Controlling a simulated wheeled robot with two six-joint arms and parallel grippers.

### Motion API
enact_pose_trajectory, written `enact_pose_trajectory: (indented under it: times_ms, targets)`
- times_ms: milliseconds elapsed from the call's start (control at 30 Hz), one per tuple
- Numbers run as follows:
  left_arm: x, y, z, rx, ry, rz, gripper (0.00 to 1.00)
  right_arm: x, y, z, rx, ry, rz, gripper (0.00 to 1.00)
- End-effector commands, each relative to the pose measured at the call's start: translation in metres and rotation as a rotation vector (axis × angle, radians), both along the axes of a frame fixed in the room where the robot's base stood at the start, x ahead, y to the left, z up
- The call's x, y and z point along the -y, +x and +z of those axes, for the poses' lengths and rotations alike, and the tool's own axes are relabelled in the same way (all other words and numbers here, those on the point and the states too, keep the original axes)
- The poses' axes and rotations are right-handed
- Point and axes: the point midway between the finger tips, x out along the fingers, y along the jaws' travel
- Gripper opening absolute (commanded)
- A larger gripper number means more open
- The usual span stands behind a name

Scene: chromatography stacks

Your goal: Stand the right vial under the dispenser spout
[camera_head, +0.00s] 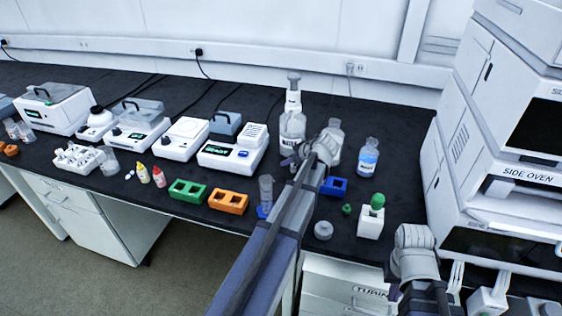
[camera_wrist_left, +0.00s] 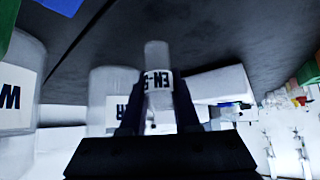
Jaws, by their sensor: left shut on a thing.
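My left gripper (camera_head: 290,161) is shut on a clear vial with a white, dark-lettered label (camera_wrist_left: 157,80), among the bottles at the back of the bench. In the left wrist view the vial lies between the two dark fingers, roughly parallel to the bottles. In the head view my arm hides it. A tall bottle with a pump-like top (camera_head: 293,122) stands just behind the gripper. I cannot make out a spout, or whether the vial touches anything. My right gripper (camera_head: 398,287) is low at the right near the bench's front edge; its fingers are not clear.
A clear bottle (camera_head: 336,132) and a blue-labelled bottle (camera_head: 368,160) stand to the right. Stacked ovens (camera_head: 480,190) fill the right.

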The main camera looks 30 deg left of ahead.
Motion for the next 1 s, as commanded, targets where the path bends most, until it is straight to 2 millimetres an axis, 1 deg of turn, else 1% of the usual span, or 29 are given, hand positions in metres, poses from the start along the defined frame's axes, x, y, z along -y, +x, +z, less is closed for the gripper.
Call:
enact_pose_trajectory:
  times_ms: [33,267,367,500,533,567,600,867,1000]
  targets:
    - [-0.005,0.003,0.0,0.001,0.0,0.001,0.0,0.0,0.0,0.001,0.0,0.0,0.0,0.0]
    - [-0.011,0.005,0.0,0.001,0.0,-0.001,0.0,0.0,0.0,0.001,0.0,0.0,0.0,0.0]
    - [-0.022,0.009,0.0,0.0,-0.001,0.001,0.0,0.0,0.0,0.0,0.0,0.0,0.0,0.0]
    - [-0.045,0.019,0.0,0.001,-0.001,0.001,0.0,0.0,0.0,0.0,0.0,0.0,0.0,0.0]
    - [-0.047,0.019,-0.004,0.0,-0.001,0.001,0.0,0.0,0.0,-0.004,0.0,0.0,0.0,0.0]
    - [-0.044,0.018,-0.012,0.0,-0.001,-0.001,0.0,0.0,0.0,-0.011,0.0,0.0,0.0,0.0]
    - [-0.043,0.017,-0.014,0.001,-0.001,-0.001,0.0,0.0,0.0,-0.014,0.0,0.0,0.0,0.0]
    - [-0.043,0.017,-0.012,0.0,-0.001,-0.002,0.0,0.0,0.0,-0.011,0.0,0.0,0.0,0.0]
    - [-0.043,0.017,-0.016,0.0,-0.001,-0.002,0.0,0.0,0.0,-0.016,0.0,0.0,0.0,0.0]
